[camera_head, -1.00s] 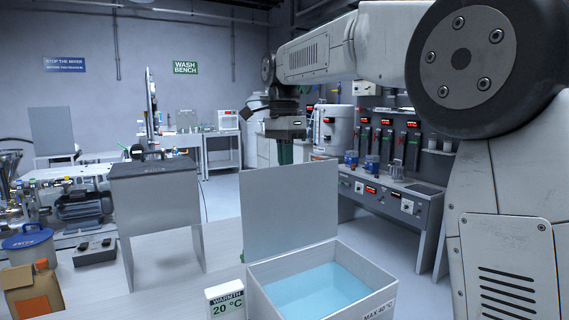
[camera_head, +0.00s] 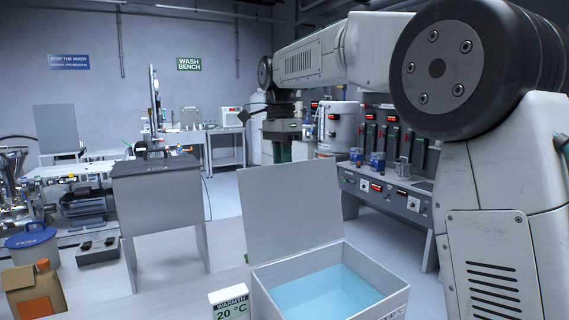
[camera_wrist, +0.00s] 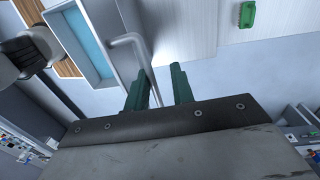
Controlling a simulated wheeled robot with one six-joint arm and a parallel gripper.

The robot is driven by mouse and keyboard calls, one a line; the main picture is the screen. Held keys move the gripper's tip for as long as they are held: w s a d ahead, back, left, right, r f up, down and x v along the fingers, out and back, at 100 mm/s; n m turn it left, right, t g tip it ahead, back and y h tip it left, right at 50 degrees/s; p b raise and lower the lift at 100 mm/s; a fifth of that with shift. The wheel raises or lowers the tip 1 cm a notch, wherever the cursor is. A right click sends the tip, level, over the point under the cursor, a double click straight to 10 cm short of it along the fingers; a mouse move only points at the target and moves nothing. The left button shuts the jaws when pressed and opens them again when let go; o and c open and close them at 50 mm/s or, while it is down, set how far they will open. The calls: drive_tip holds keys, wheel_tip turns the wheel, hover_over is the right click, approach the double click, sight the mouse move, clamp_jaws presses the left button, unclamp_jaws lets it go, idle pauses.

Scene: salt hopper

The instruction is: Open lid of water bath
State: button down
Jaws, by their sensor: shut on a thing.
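The water bath (camera_head: 384,304) is an open white box with blue water inside, at the bottom of the head view. Its grey lid (camera_head: 290,215) stands nearly upright along the bath's far edge. The bath also shows at the upper left of the wrist view (camera_wrist: 92,50).
A "WARMTH 20 °C" display (camera_head: 231,306) stands left of the bath. A grey-topped stand (camera_head: 155,168) is farther left, with a brown container (camera_head: 38,292) in front. A console with instruments (camera_head: 395,195) stands behind on the right. A green object (camera_wrist: 247,14) lies on a pale surface.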

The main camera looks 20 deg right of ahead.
drive_tip(key=c, duration=1.6)
unclamp_jaws()
drive_tip(key=shift+w+a+f, duration=0.1)
drive_tip(key=shift+w+f, duration=0.1)
drive_tip(key=shift+w, duration=0.1)
drive_tip(key=shift+o, duration=0.3)
drive_tip(key=shift+w+a+f, duration=0.1)
drive_tip(key=shift+w+f, duration=0.1)
drive_tip(key=shift+w, duration=0.05)
drive_tip(key=shift+s+r, duration=0.1)
drive_tip(key=shift+r, duration=0.05)
wheel_tip(320, 180, up, 8)
drive_tip(key=shift+w, duration=0.25)
